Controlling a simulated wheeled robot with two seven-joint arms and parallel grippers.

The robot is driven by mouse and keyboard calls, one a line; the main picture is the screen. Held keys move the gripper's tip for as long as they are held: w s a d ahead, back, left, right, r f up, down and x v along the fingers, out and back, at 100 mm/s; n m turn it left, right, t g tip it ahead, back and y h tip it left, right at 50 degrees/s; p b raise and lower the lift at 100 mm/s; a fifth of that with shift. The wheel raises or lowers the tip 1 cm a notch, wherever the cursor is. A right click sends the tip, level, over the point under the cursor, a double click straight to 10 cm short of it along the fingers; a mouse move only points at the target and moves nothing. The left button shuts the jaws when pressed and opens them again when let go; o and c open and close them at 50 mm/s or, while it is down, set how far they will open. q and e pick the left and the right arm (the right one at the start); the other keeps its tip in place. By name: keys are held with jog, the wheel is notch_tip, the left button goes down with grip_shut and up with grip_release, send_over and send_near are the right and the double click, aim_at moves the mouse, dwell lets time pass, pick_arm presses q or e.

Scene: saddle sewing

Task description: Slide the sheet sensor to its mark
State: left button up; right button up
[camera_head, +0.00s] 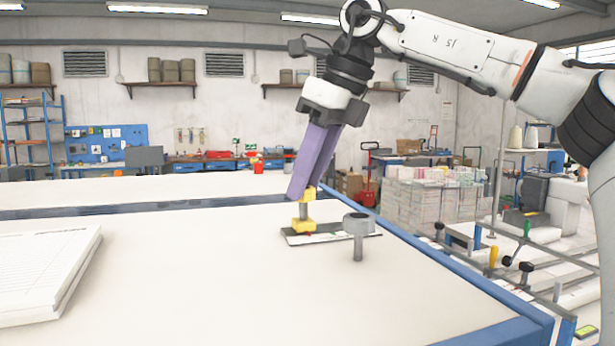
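The thing I take to be the sheet sensor (303,225) is a small yellow block on a short post with a yellow top. It stands upright at a flat dark-edged plate (330,238) on the white table. My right gripper (304,192) comes down from above with long purple fingers, tilted down to the left. Its fingertips are close together at the yellow top and appear shut on it; the near finger hides part of it. A grey post with a wide round head (358,225) stands just right of the sensor. I cannot make out the mark. My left gripper is not in view.
The white table (220,290) has a blue edge (470,275) on its right side. A stack of white paper (45,270) lies at the left. The table between the paper and the sensor is clear. Rails with coloured handles (500,258) lie beyond the right edge.

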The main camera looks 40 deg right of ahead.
jog(key=c, duration=0.5)
jog(key=d, duration=0.1)
jog(key=s+d, duration=0.2)
jog(key=shift+d, duration=0.4)
jog(key=o, duration=1.2)
jog(key=shift+c, duration=0.2)
jog(key=a+v, duration=0.1)
jog(key=v, duration=0.9)
jog(key=shift+d+r, duration=0.2)
jog(key=shift+d, duration=0.25)
